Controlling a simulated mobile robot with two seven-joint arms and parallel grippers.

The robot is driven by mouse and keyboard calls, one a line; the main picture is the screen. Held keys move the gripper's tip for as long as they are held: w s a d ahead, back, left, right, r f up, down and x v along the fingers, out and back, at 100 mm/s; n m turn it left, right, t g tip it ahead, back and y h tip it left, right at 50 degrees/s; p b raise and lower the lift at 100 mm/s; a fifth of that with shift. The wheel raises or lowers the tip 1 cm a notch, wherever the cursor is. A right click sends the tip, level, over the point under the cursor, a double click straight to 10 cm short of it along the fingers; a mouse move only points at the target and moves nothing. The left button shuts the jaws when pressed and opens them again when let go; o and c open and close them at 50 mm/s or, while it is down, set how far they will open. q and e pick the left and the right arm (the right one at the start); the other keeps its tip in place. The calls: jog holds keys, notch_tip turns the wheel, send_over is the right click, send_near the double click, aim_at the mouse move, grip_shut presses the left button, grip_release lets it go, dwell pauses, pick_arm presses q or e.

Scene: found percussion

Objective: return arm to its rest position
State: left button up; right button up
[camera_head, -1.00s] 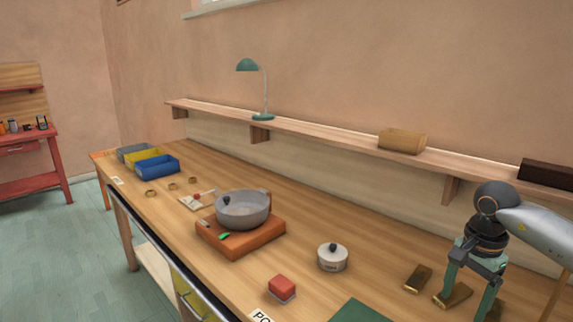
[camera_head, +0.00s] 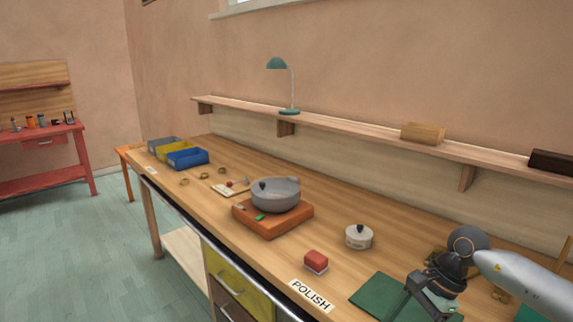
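My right arm comes in from the right edge, and its gripper (camera_head: 434,303) is low over the green mat (camera_head: 378,297) at the bench's front right. The fingers are seen foreshortened and partly hidden by the wrist, so I cannot tell their opening. Nothing is clearly seen held in it. My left arm and gripper are not in view.
A grey pot (camera_head: 275,196) stands on an orange block (camera_head: 270,222). A small lidded pot (camera_head: 359,237), a red block (camera_head: 316,261) and a POLISH label (camera_head: 311,295) lie nearer. Brass pieces (camera_head: 436,256) are partly behind my arm. A shelf (camera_head: 350,135) runs along the wall.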

jog(key=s+a+r+m+t+y, duration=0.15)
jog(key=a+m+t+y, duration=0.25)
jog(key=a+m+y, duration=0.5)
jog(key=s+a+r+m+t+y, duration=0.15)
jog(key=a+m+t+y, duration=0.25)
jog(key=a+m, duration=0.85)
jog(key=s+d+f+m+t+h, duration=0.1)
jog(key=d+f+m+t+h, duration=0.4)
jog(key=m, duration=0.6)
jog(key=d+f+m+t+h, duration=0.2)
jog(key=f+m+h, duration=0.4)
jog(key=f+m, duration=0.3)
jog(key=s+d+f+m+g+h, duration=0.2)
jog(key=s+d+f+m, duration=0.1)
jog(key=s+f+m, duration=0.3)
jog(key=s+d+f+m+g+h+p, duration=0.1)
jog(key=s+d+f+m+g+h, duration=0.1)
jog(key=s+f+m, duration=0.4)
jog(key=shift+s+d+f+g+h, duration=0.3)
jog(key=shift+s+d+f+g, duration=0.1)
jog(key=shift+s+g, duration=0.15)
